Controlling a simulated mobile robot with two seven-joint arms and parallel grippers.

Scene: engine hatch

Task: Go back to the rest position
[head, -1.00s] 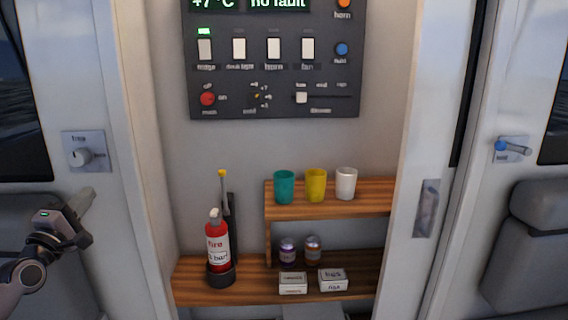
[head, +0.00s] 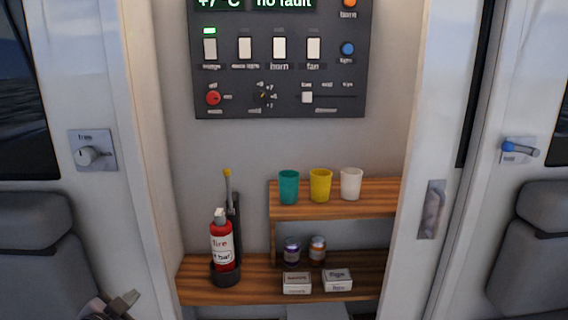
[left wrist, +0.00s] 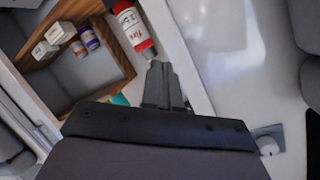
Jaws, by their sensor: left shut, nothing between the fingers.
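My left gripper (head: 127,300) is low at the left in the head view, at the bottom edge, left of the wooden shelf and apart from it. In the left wrist view its fingers (left wrist: 160,72) are together with nothing between them. Only the end of the left arm shows in the head view. My right gripper is in neither view.
A red fire extinguisher (head: 222,242) stands on the lower wooden shelf (head: 255,288), near small boxes (head: 297,284) and jars. Three cups (head: 320,186) stand on the upper shelf (head: 300,210). A dark control panel (head: 280,75) is above. Grey seats (head: 35,255) flank the hatch.

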